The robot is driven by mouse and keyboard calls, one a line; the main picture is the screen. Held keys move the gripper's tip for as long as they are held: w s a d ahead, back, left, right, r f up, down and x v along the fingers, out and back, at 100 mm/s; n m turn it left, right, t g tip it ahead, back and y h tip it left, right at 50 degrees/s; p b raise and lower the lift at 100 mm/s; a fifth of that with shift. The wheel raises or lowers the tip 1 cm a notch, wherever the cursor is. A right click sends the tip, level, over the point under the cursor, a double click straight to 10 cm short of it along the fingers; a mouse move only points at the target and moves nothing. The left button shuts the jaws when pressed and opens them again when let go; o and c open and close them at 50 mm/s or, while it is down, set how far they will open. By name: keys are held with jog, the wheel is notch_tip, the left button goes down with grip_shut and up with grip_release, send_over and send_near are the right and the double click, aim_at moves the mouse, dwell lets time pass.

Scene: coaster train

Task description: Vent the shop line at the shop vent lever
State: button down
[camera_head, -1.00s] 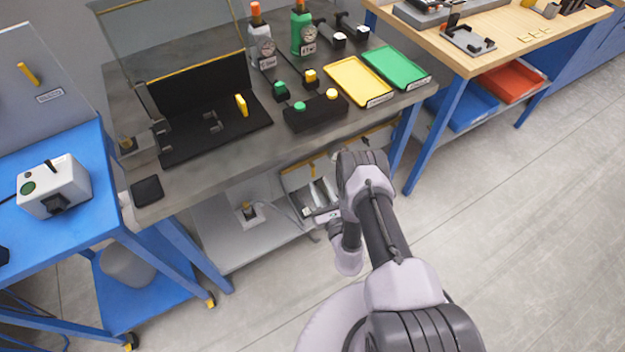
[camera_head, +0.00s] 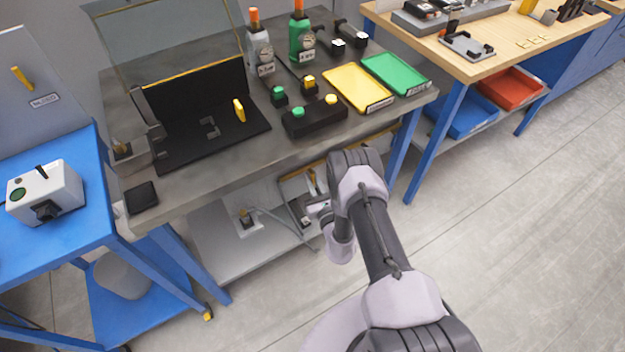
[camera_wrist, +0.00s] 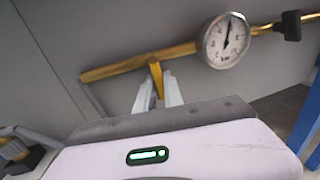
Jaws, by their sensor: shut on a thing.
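The yellow lever (camera_wrist: 156,76) hangs from a brass pipe (camera_wrist: 122,68) in the wrist view. My gripper (camera_wrist: 158,88) is shut on this lever, with one pale finger on each side of it. A round white gauge (camera_wrist: 222,41) sits on the pipe to the right, its needle pointing nearly straight up. In the head view the lever (camera_head: 313,180) shows small under the grey bench's front edge, and my arm partly hides the gripper and the pipe. I cannot read a label on the lever.
A black-handled fitting (camera_wrist: 291,25) sits on the pipe beyond the gauge. The grey bench (camera_head: 190,188) overhangs my gripper. A lower shelf (camera_head: 215,240) carries a small device and a cable. Open floor (camera_head: 500,250) lies to the right.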

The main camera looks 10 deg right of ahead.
jog(key=m, duration=0.2)
jog(key=a+m, duration=0.1)
jog(key=m, duration=0.1)
jog(key=shift+s+a+r+g+b, duration=0.1)
jog(key=shift+s+g+b, duration=0.1)
jog(key=shift+g+b, duration=0.15)
jog(key=c, duration=1.5)
grip_release()
